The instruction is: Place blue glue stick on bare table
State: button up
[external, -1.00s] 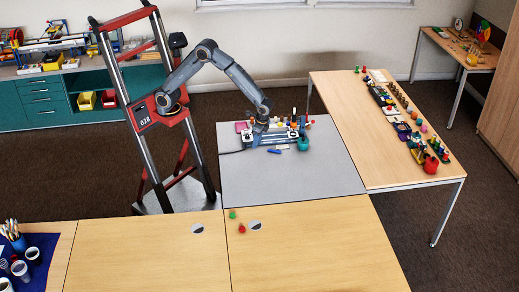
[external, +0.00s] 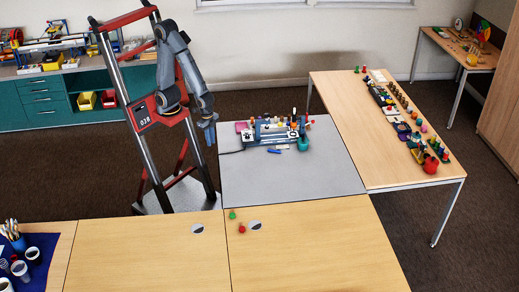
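A small blue stick-shaped thing (external: 274,151), perhaps the blue glue stick, lies on the grey table (external: 285,185) in front of a cluster of small items. It is too small to identify for sure. My gripper (external: 211,143) hangs downward beside the left edge of the grey table, apart from the blue thing. The view is too small to show whether its fingers are open or shut, or hold anything.
A blue-grey rack with several small items (external: 274,133) stands at the table's back, with a teal pot (external: 303,144) at its right. The front of the grey table is bare. A green piece (external: 232,214) and a red piece (external: 242,229) sit on the wooden table.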

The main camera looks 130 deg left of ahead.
jog(key=w+a+n, duration=0.1)
jog(key=w+a, duration=0.4)
jog(key=w, duration=0.4)
jog(key=n, duration=0.4)
send_near(280, 151)
jog(key=shift+w+a+g+b, duration=0.1)
jog(key=shift+w+g+b, duration=0.3)
jog(key=shift+w, duration=0.25)
jog(key=f+p, duration=0.1)
jog(key=f, duration=0.3)
jog(key=f+p, duration=0.1)
jog(key=f, duration=0.2)
jog(key=shift+s+p, duration=0.3)
jog(key=shift+w+f, duration=0.1)
jog(key=shift+f, duration=0.3)
grip_shut()
